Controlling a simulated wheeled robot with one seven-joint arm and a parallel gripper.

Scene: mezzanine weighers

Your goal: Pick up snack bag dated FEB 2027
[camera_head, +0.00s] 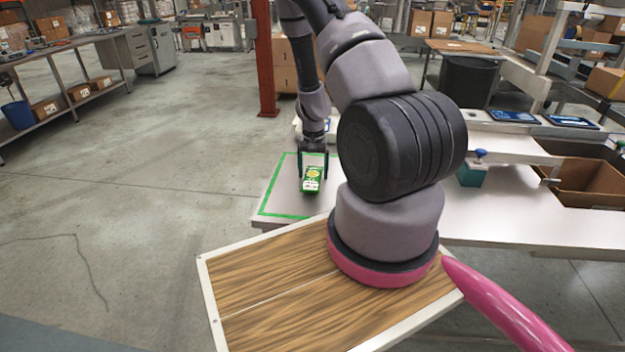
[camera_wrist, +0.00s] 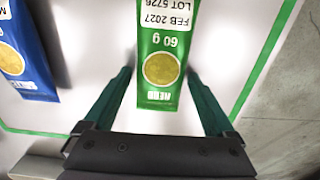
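The print is upside down, and the label's upper part is cut off by the frame. The bag also shows in the head view (camera_head: 311,181), on the white table inside a green outline. My gripper (camera_wrist: 160,73) is open above the bag, one finger on each side, with visible gaps between fingers and bag. In the head view my gripper (camera_head: 313,170) points down at the bag.
A blue bag (camera_wrist: 27,55) lies left of the green bag in the wrist view, outside the fingers. The green outline (camera_head: 268,195) runs near the table's left edge. A teal block with a blue knob (camera_head: 474,172) and an open cardboard box (camera_head: 590,180) are to the right.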

